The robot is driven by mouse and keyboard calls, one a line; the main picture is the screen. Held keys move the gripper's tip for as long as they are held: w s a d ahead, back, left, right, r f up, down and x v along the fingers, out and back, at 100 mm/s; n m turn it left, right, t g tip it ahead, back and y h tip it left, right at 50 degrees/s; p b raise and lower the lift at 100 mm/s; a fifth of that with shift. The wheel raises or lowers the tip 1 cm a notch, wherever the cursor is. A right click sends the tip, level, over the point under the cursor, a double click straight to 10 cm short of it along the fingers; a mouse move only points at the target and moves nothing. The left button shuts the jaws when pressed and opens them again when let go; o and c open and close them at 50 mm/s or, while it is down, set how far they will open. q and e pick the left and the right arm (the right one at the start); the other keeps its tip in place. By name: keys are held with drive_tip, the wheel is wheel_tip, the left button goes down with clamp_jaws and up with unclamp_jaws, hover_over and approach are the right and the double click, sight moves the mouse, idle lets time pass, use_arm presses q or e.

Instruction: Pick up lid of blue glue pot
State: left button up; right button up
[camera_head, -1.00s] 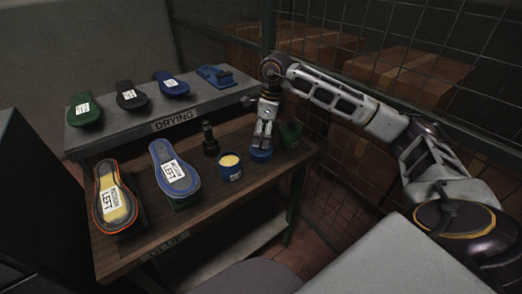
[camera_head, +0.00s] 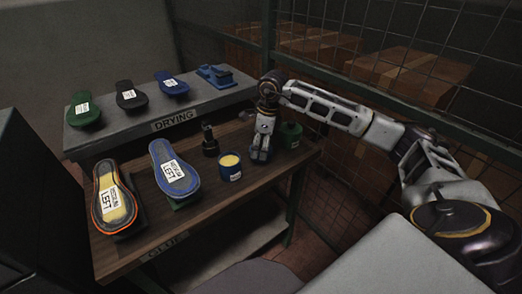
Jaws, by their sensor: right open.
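The blue glue pot (camera_head: 230,173) stands open on the brown bench, with yellow glue showing inside. My right gripper (camera_head: 260,158) is open and points down at the bench top, just right of the pot. Its fingers are at the spot where the blue lid lay. The lid is now mostly or wholly hidden by the gripper, and I cannot tell whether the fingers touch it. My left gripper is not in view.
A green pot (camera_head: 290,136) stands close to the right of the gripper. A dark bottle (camera_head: 209,141) stands behind the blue pot. Two labelled soles, orange-edged (camera_head: 102,190) and blue (camera_head: 163,152), are at left. The drying shelf (camera_head: 215,104) is behind.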

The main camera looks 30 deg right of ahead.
sight(261, 143)
drive_tip(key=c, duration=0.8)
drive_tip(key=shift+r, duration=0.1)
drive_tip(key=shift+c, duration=0.6)
drive_tip(key=shift+r, duration=0.35)
wheel_tip(261, 143, up, 8)
drive_tip(key=shift+f+p, duration=0.1)
drive_tip(key=shift+p, duration=0.3)
drive_tip(key=shift+r, duration=0.7)
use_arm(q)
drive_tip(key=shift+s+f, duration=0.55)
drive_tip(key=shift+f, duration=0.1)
